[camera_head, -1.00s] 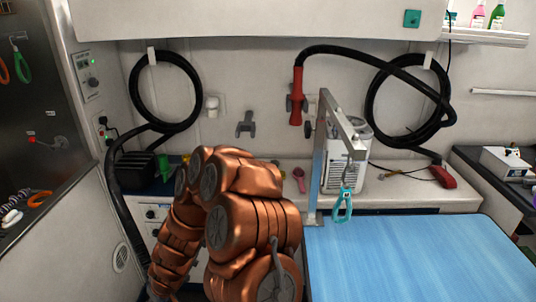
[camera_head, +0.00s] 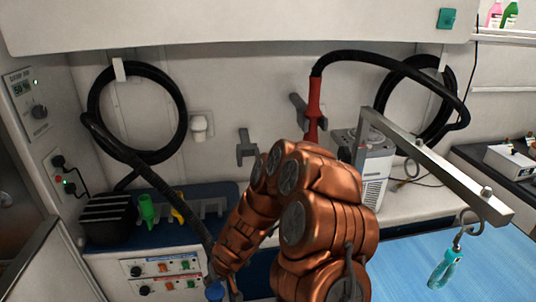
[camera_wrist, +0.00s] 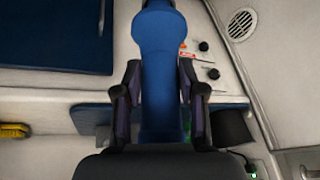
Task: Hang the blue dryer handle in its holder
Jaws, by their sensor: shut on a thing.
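The blue dryer handle (camera_head: 215,290) shows at the bottom of the head view, at the end of a black hose (camera_head: 165,185) that runs down from the left coil. In the wrist view the blue handle (camera_wrist: 158,45) lies between the fingers of my gripper (camera_wrist: 159,72), which is shut on it. In the head view my gripper is mostly cut off by the bottom edge and hidden by my arm. An empty grey forked holder (camera_head: 246,148) is on the back wall, above and right of the handle. A red dryer handle (camera_head: 314,108) hangs in another grey holder (camera_head: 299,108).
A blue-topped counter (camera_head: 105,240) with a black box (camera_head: 108,218) and green and yellow nozzles stands at left.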

